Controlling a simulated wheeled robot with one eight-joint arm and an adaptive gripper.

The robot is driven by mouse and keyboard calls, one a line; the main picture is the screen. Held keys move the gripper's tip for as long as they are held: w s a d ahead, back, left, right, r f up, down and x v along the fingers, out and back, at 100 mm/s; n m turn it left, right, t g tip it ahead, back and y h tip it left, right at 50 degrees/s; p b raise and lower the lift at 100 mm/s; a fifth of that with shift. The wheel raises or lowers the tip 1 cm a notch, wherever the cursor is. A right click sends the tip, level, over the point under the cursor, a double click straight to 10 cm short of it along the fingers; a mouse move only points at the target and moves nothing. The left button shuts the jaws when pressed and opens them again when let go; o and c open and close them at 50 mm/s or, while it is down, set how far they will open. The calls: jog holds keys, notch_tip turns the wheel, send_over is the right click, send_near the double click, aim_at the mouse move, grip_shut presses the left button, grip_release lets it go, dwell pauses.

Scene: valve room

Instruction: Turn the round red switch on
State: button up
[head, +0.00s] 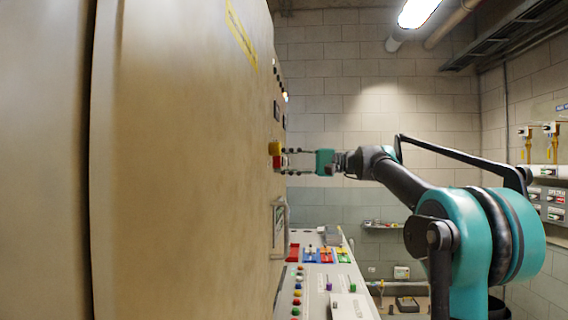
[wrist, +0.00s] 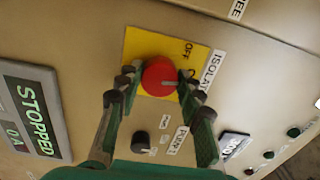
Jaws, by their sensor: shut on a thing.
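The round red switch (wrist: 160,77) sits on a yellow square plate (wrist: 136,42) marked OFF, with an ISOLATE label beside it. In the wrist view my gripper (wrist: 158,82) has one finger on each side of the red knob, closed on it. A pale pointer line shows on the knob's right part. In the head view my gripper (head: 283,161) reaches left to the cabinet face, where the yellow plate (head: 274,148) and the red switch (head: 277,162) show edge-on.
A small black knob (wrist: 140,141) lies just below the red switch. A display reading STOPPED (wrist: 31,107) is at the left of the wrist view. In the head view a cabinet handle (head: 283,228) and a control desk (head: 322,283) with coloured buttons lie below my gripper.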

jog(key=shift+m, duration=1.1)
jog(key=o, duration=1.2)
jog(key=shift+c, duration=0.2)
jog(key=d, duration=1.2)
jog(key=shift+s, duration=0.2)
jog(key=shift+f, duration=0.15)
